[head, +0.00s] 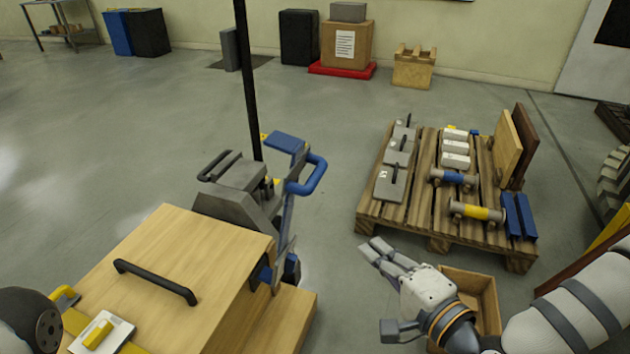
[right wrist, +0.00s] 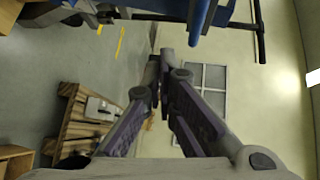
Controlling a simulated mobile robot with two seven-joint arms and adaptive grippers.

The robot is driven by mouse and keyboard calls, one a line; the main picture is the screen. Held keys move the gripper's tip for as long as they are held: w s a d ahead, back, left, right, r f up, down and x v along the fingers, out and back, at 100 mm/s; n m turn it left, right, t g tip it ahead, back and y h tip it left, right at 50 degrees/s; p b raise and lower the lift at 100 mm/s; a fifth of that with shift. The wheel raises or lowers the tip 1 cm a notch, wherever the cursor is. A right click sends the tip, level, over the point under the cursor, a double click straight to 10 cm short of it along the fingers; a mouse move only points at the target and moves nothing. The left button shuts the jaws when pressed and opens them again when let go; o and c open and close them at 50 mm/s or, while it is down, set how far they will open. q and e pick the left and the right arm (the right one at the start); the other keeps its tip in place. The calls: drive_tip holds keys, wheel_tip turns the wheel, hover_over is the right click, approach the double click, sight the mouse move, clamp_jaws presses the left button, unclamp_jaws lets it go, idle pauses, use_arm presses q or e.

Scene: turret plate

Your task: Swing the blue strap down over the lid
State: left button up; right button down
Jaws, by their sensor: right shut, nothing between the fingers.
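The blue strap (head: 310,175) stands raised at the right side of the grey block, with a blue loop-shaped grip and a flat blue end at its top. A grey block with a dark handle (head: 238,175) sits behind a wooden box top (head: 190,255) that bears a black handle; I cannot tell for sure which is the lid. My right gripper (head: 372,249) is shut and empty, apart from the strap, to its lower right. In the right wrist view its fingers (right wrist: 160,62) meet below blue parts (right wrist: 200,18) at the top. My left gripper is not in view.
A wooden pallet (head: 450,225) with grey blocks, rollers, blue bars and boards stands to the right. A thin black post (head: 248,80) rises behind the grey block.

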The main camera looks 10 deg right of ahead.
drive_tip(key=w+d+r+m+t+h, duration=0.1)
drive_tip(key=w+d+r+t, duration=0.1)
drive_tip(key=w+d+r, duration=0.15)
drive_tip(key=w+a, duration=0.5)
drive_tip(key=w, duration=0.6)
drive_tip(key=shift+w+a, duration=0.15)
drive_tip(key=shift+a, duration=0.25)
drive_tip(key=shift+f, duration=0.1)
